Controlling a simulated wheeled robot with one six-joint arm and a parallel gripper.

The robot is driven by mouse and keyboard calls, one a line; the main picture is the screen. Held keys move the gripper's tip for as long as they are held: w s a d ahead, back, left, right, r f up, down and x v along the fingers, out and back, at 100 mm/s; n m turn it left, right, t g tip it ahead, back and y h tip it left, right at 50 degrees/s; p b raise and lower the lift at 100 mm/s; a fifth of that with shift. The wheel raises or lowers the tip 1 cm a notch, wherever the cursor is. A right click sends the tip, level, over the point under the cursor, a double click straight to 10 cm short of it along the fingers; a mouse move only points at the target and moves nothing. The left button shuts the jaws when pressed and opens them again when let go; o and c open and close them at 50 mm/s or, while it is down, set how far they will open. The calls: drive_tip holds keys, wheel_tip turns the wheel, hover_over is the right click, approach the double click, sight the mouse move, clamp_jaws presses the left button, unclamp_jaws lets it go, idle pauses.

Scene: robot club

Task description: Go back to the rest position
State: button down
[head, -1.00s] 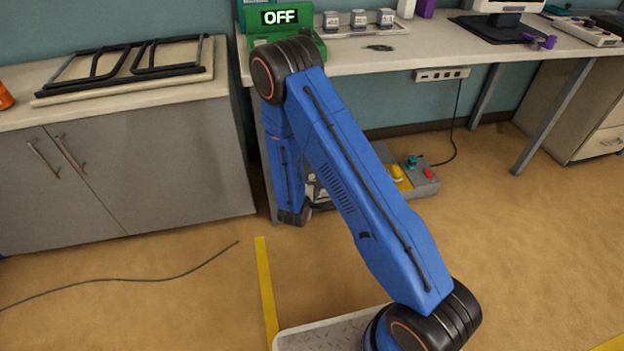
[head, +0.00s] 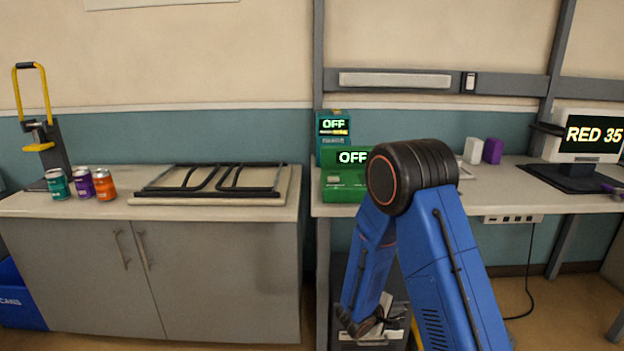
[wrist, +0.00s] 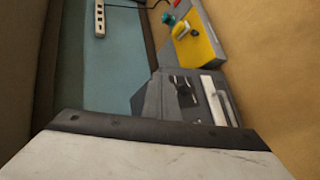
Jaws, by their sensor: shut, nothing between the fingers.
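My blue arm is folded, with its black elbow raised in front of the bench in the head view. The forearm slopes down to the lower left, and my gripper (head: 382,319) hangs low near its end, small and partly lost against a grey case. It is shut and holds nothing. The wrist view looks along the floor and wall below the bench, and the fingers do not stand out clearly there.
A grey cabinet (head: 215,270) stands left, with several cans and a black folded frame (head: 215,180) on top. The bench (head: 500,190) at right carries a green box (head: 343,185) and a monitor (head: 585,137). A panel with a yellow face (wrist: 197,45) lies on the floor.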

drive_tip(key=s+d+r+m+g, duration=0.3)
drive_tip(key=s+d+r, duration=0.2)
drive_tip(key=s+r, duration=0.45)
drive_tip(key=s+d+r+m+g, duration=0.35)
drive_tip(key=s+r, duration=0.45)
drive_tip(key=r, duration=0.3)
drive_tip(key=s+a+r+t+y, duration=0.1)
drive_tip(key=s+a+r+y, duration=0.2)
drive_tip(key=s, duration=0.4)
drive_tip(key=s+a+r+m+t+y, duration=0.1)
drive_tip(key=s+a+r+y, duration=0.2)
drive_tip(key=s, duration=0.4)
drive_tip(key=s+a+r+m+t+y, duration=0.1)
drive_tip(key=s+a+r+y, duration=0.2)
drive_tip(key=s, duration=0.4)
drive_tip(key=shift+r+t+y, duration=0.35)
drive_tip(key=shift+r+y, duration=0.05)
drive_tip(key=shift+r, duration=0.35)
drive_tip(key=shift+m, duration=0.25)
